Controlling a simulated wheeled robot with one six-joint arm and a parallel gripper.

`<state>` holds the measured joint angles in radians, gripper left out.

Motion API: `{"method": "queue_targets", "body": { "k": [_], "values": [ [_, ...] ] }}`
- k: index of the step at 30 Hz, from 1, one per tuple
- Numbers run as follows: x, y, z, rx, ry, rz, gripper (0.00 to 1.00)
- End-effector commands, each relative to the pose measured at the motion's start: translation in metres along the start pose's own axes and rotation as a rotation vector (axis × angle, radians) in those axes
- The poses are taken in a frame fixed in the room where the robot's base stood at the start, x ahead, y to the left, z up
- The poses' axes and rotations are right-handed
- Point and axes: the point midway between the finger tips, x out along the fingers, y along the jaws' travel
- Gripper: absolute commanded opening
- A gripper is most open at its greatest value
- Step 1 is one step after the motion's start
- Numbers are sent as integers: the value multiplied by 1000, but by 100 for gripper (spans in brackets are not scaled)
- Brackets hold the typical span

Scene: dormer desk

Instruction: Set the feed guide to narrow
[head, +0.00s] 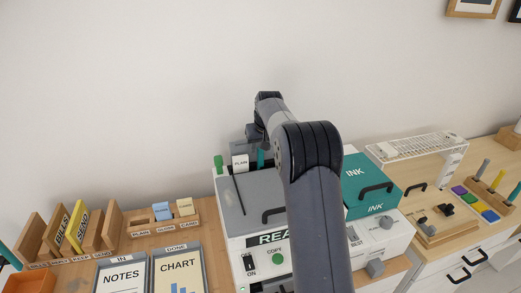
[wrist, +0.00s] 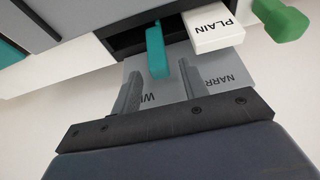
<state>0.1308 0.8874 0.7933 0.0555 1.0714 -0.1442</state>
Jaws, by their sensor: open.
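The teal feed guide (wrist: 158,52) stands upright at the printer's feed slot and also shows in the head view (head: 261,157). Behind it is a grey plate (wrist: 222,92) with partly hidden labels, one starting "WI" and one starting "NARR". The guide is nearer the "WI" label, on its side of the "NARR" label. My gripper (wrist: 158,70) is open, its two fingers on either side of the guide in the wrist view. I cannot tell whether either finger touches it. In the head view the fingers are hidden by my arm.
A white PLAIN block (wrist: 217,30) sits beside the guide, with a green knob (wrist: 281,19) beyond it. The printer's grey lid (head: 250,197) is in front. A teal INK box (head: 366,178) stands to the right. The wall is close behind.

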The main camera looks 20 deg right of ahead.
Motion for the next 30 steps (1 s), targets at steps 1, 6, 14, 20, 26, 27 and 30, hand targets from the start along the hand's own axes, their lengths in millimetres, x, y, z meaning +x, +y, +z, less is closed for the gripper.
{"method": "queue_targets", "body": {
  "k": [1,6,14,20,26,27,30],
  "values": [
    [-11,0,0,0,4,1,42],
    [-46,0,0,0,4,1,42],
    [-82,0,0,0,2,0,42],
    [-88,0,0,0,0,0,42],
    [-88,0,0,0,0,0,42],
    [-90,0,-1,0,0,0,42],
    [-98,0,-2,0,-1,0,42]
  ]
}}
